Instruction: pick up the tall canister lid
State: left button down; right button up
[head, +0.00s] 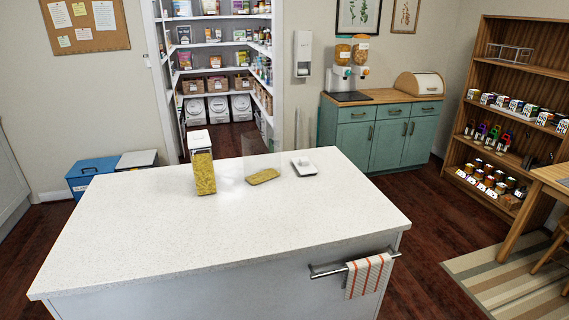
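A tall clear canister (204,175) filled with something yellow stands upright near the back edge of the white counter, left of the middle. A white lid (199,140) sits on its top. A second white lid (304,168) with a small raised part lies flat on the counter to the right. Between them is a low yellow patch (263,176), with a faint clear outline above it that looks like a see-through container; its shape is hard to tell. Neither of my grippers is in view.
The front and right of the white counter (220,235) are bare. A striped towel (369,275) hangs on a rail at its front right. Behind are pantry shelves (215,45), a teal cabinet (385,142) and a blue bin (92,172). A wooden shelf (535,90) stands at right.

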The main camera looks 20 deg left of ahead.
aim_at(311, 170)
jog(key=i+l+u, duration=0.1)
jog(key=i+l, duration=0.2)
jog(key=i+l+u, duration=0.15)
jog(key=i+l, duration=0.15)
jog(key=i+l+u, duration=0.1)
jog(key=i+l, duration=0.2)
jog(key=l, duration=0.2)
jog(key=i+l+u, duration=0.1)
jog(key=i+l, duration=0.15)
jog(key=l, duration=0.2)
jog(key=i+l+u, duration=0.15)
jog(key=l, duration=0.3)
jog(key=i+l+u, duration=0.1)
jog(key=i+l, duration=0.25)
jog(key=i+l+u, duration=0.1)
jog(key=l, duration=0.5)
jog(key=i+l+u, duration=0.15)
jog(key=i+l, duration=0.15)
jog(key=l, duration=0.2)
